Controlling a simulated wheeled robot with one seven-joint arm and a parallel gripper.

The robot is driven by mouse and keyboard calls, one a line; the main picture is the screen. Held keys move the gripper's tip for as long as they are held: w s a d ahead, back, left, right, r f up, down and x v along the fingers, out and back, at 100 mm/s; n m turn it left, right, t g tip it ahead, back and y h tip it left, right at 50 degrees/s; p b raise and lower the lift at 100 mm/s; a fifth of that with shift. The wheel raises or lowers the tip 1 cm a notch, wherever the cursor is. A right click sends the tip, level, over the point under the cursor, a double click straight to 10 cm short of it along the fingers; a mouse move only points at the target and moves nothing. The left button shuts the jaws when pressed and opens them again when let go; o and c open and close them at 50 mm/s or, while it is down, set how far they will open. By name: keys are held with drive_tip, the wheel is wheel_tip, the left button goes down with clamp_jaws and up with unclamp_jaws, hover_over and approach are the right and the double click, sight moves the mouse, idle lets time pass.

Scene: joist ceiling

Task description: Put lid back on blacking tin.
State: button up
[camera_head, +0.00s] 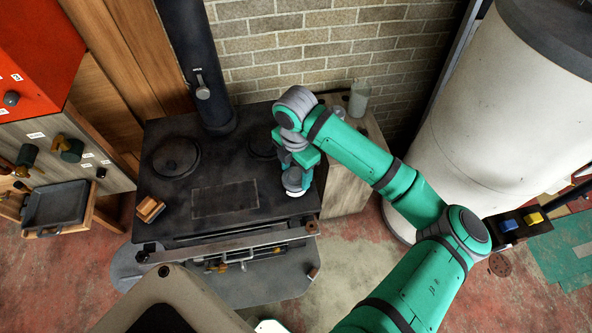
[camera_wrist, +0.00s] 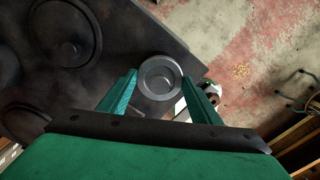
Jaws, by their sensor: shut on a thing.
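My gripper (camera_head: 297,183) points down over the front right part of the black stove top. In the wrist view, my gripper's fingers (camera_wrist: 160,88) are spread on either side of a round grey metal lid (camera_wrist: 160,77) with a raised rim, and grip it. A pale rounded edge of it shows below the gripper in the head view (camera_head: 295,193). I cannot make out the blacking tin for certain; the lid and gripper may hide it. A small white and dark green object (camera_wrist: 209,88) shows partly behind the right finger in the wrist view.
The black stove (camera_head: 172,215) has round hot plates and a front rail (camera_head: 215,247). A wooden brush (camera_head: 150,208) lies at its left edge. A wooden cabinet (camera_head: 347,190) stands at its right, with a glass jar (camera_head: 360,97) at the back. A white cylinder tank (camera_head: 480,130) stands farther right.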

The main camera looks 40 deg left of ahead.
drive_tip(key=shift+f, duration=0.3)
idle(0.4)
drive_tip(key=o, duration=1.2)
drive_tip(key=shift+o, duration=0.2)
drive_tip(key=shift+r, duration=0.1)
wheel_tip(320, 180, up, 15)
drive_tip(key=shift+f, duration=0.2)
